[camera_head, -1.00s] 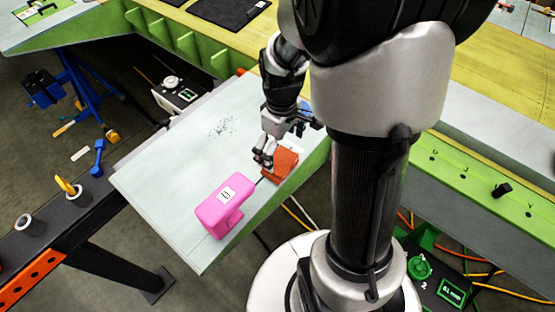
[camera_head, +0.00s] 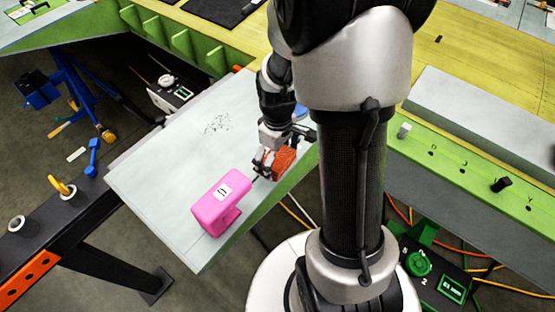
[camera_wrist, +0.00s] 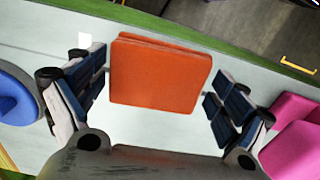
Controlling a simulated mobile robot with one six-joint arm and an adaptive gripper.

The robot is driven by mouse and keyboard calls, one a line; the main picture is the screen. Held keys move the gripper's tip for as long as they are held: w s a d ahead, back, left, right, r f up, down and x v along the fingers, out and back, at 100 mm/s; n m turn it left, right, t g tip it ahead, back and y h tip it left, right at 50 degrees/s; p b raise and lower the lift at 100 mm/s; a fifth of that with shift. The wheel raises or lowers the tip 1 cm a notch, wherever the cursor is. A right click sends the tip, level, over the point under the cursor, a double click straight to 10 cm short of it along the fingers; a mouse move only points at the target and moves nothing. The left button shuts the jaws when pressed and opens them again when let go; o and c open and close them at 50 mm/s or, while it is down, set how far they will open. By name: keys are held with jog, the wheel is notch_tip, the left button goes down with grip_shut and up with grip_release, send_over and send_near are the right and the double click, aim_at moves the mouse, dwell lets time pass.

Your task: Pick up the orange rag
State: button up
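The orange rag (camera_wrist: 160,75) is a folded, flat, square pad on the pale panel. In the wrist view it lies between the two fingers of my gripper (camera_wrist: 158,95), which are spread apart with a gap visible on each side of it. In the head view the rag (camera_head: 283,160) is near the panel's right edge, partly hidden by my gripper (camera_head: 266,165), which is low over the panel beside it. My gripper is open and holds nothing.
A pink object (camera_head: 215,207) with a white label stands on the panel (camera_head: 165,165), close to the left of my gripper. It also shows at the right in the wrist view (camera_wrist: 295,135). A blue round object (camera_wrist: 18,95) is at the left there. The panel's green edge is close to the rag.

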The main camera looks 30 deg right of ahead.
aim_at(278, 157)
jog(key=c, duration=0.6)
jog(key=shift+c, duration=0.2)
notch_tip(278, 157, up, 20)
jog(key=p, duration=0.4)
